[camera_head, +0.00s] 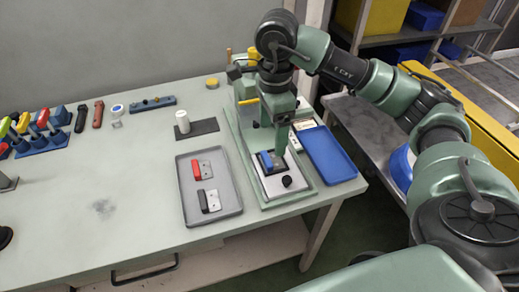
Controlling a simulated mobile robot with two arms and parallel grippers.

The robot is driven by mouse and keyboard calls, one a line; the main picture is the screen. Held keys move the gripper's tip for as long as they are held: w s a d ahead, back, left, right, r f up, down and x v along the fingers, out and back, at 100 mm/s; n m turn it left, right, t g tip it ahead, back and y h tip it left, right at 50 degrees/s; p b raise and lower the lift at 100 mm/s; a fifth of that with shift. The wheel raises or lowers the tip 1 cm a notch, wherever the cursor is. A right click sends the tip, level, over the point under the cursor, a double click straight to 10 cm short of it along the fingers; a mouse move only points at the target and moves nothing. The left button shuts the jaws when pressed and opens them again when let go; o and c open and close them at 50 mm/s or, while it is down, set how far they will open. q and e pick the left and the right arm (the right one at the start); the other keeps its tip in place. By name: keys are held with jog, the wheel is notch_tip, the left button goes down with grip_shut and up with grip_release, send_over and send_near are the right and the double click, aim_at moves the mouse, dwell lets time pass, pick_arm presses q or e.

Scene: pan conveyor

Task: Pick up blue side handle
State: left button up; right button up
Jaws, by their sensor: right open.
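The blue side handle (266,161) is a small blue-and-dark piece on the light plate of the green fixture (300,186) at the table's right. My right arm reaches in from the right and its wrist hangs above the fixture. My right gripper (278,150) points down close over the blue handle, open; the fingers are small and partly hidden, so I cannot tell whether they touch it. My left gripper is not in view.
A grey tray (231,212) left of the fixture holds a red handle (196,170) and a dark handle (204,202). A blue tray (329,153) lies on the right. A white cylinder (183,121) stands behind. The table's left middle is clear.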

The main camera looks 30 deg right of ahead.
aim_at(268, 157)
jog(key=f, duration=0.2)
jog(key=f+p, duration=0.1)
jog(key=f, duration=0.3)
jog(key=shift+a+f, duration=0.35)
jog(key=shift+f, duration=0.5)
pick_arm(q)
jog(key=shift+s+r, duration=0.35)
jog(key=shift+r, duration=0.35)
pick_arm(e)
jog(key=c, duration=1.5)
